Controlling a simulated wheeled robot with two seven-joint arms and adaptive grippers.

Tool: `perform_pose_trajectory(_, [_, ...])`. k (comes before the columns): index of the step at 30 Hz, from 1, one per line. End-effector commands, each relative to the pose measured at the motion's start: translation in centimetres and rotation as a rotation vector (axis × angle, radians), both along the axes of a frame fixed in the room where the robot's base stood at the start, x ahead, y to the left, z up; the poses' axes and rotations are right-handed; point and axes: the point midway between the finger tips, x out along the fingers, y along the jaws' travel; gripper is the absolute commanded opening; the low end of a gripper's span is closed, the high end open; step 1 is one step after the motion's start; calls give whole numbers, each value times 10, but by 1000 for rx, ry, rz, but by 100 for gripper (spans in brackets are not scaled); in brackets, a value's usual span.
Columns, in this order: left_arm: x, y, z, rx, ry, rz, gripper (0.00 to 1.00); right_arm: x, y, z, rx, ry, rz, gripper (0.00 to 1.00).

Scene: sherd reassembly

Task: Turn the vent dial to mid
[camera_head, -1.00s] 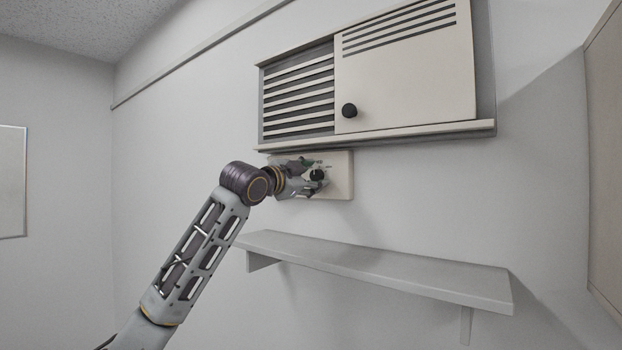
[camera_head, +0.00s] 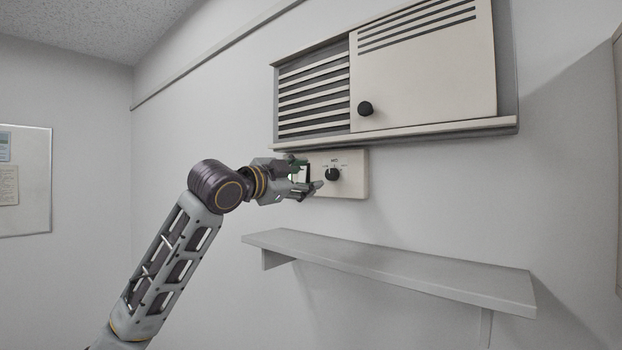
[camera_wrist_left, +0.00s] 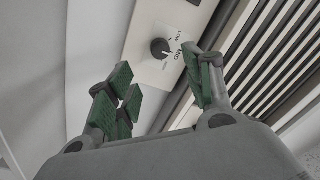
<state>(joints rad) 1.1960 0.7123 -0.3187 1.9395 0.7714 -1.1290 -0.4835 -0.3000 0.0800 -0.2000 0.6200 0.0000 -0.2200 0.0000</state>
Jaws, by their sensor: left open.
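The vent dial (camera_head: 332,174) is a round black knob on a cream plate (camera_head: 353,188) under the vent. In the left wrist view the dial (camera_wrist_left: 160,48) shows beside the printed words LOW and MID. A small pale mark on the knob seems to face MID, but it is too small to be sure. My left gripper (camera_head: 305,180) is open and empty, left of the dial and apart from it, covering the plate's left end. In the left wrist view the green-padded fingertips (camera_wrist_left: 163,86) stand apart, short of the dial. My right gripper is not in view.
Above the plate is the vent (camera_head: 313,95) with slats and a sliding cover (camera_head: 430,80) with a black knob (camera_head: 365,108). Its ledge (camera_head: 430,132) juts out just over the plate. A grey shelf (camera_head: 390,265) sticks out below. The wall between is clear.

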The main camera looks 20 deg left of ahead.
Motion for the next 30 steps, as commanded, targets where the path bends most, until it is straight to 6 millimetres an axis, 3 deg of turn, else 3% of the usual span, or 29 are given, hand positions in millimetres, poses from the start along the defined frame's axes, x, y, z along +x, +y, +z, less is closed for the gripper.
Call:
perform_pose_trajectory(9, [-20, 6, -1, 0, -1, 1, 52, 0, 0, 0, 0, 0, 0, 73])
perform_pose_trajectory(30, [-21, 7, -2, 1, 0, 0, 52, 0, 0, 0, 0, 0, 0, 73])
